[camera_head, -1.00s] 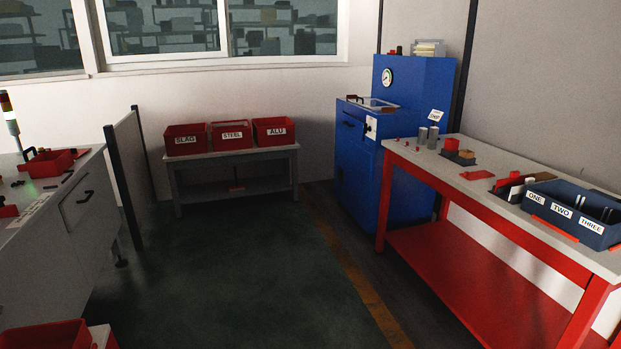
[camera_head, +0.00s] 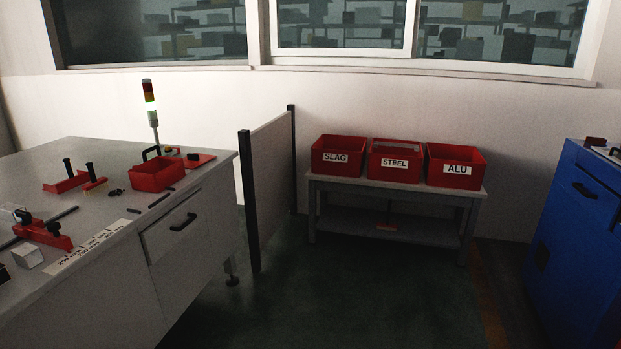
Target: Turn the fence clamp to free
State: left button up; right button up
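The grey workbench (camera_head: 150,230) at the left carries a low red block (camera_head: 45,236) with black knob-like parts, near a dark rod (camera_head: 62,214). This may be the fence and its clamp, but I cannot tell for sure or read its position. A printed white scale strip (camera_head: 90,246) lies along the bench's front edge beside it. Farther back are red fixtures with upright black handles (camera_head: 67,167). Neither of my grippers is in view.
A red bin (camera_head: 153,178) and signal light (camera_head: 150,100) stand on the bench. A grey partition (camera_head: 270,175) stands beside it. Red boxes labelled SLAG (camera_head: 335,158), STEEL (camera_head: 394,163) and ALU (camera_head: 457,169) sit on a low table. A blue machine (camera_head: 575,240) is at right. The middle floor is clear.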

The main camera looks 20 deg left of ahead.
aim_at(26, 216)
jog(key=i+u, duration=0.35)
jog(key=i+l+u, duration=0.15)
jog(key=i+u, duration=0.2)
jog(key=i, duration=0.15)
jog(key=i+l+u, duration=0.3)
jog(key=i+j, duration=0.05)
jog(key=i, duration=0.05)
